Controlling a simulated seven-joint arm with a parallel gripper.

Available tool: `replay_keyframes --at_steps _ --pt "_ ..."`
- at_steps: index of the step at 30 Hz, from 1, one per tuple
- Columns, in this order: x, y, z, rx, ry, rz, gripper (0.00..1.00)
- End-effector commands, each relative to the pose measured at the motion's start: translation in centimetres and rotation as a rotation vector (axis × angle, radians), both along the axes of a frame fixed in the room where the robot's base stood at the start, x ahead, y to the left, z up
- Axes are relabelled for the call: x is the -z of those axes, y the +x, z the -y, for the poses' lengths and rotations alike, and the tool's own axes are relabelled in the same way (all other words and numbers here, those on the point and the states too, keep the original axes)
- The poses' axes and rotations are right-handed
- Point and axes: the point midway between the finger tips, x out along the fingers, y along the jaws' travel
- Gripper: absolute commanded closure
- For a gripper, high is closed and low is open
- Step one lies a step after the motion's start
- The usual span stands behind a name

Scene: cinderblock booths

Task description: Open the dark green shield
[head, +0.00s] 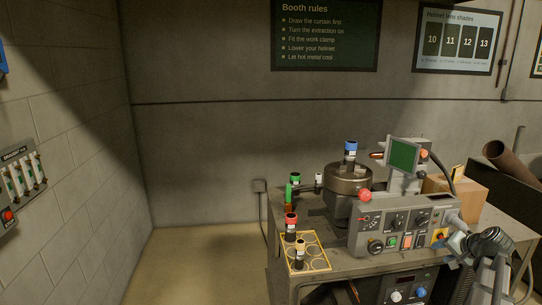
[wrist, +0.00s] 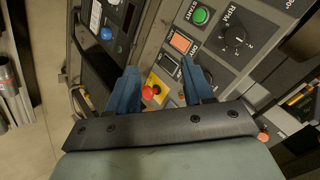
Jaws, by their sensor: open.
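The dark green shield (head: 403,156) is a flat green panel in a grey frame. It stands tilted on the grey machine on the bench in the head view, right of the round metal drum (head: 347,190). An orange knob (head: 424,153) sits at its right edge. I cannot make out the shield in the wrist view. My gripper (head: 453,240) is at the right front of the control panel, below and right of the shield and apart from it. In the wrist view its blue fingers (wrist: 160,88) are open, with a red-tipped switch on a yellow plate (wrist: 154,88) seen between them.
The control panel (head: 397,222) carries dials, buttons and a red ball lever (head: 365,195). A yellow-edged tray (head: 318,240) with bottles is at front left. A cardboard box (head: 462,195) and a pipe (head: 508,158) are at the right. The floor left of the bench is clear.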

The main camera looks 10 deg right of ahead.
Motion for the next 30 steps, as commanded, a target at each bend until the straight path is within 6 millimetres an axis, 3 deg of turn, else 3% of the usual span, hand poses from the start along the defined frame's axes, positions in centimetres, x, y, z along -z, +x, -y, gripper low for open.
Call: replay_keyframes --at_steps 1,3,12,21,30 --pt "2.7 -0.8 -1.1 -0.012 -0.009 -0.053 0.49" --pt "5.9 -1.6 -2.2 -0.030 -0.025 -0.125 0.49" --pt "18.0 -4.9 -8.4 -0.134 -0.066 -0.388 0.49" --pt "27.6 -8.8 -15.7 -0.264 -0.087 -0.601 0.49" --pt "35.3 -13.5 -23.5 -0.411 -0.098 -0.780 0.49"
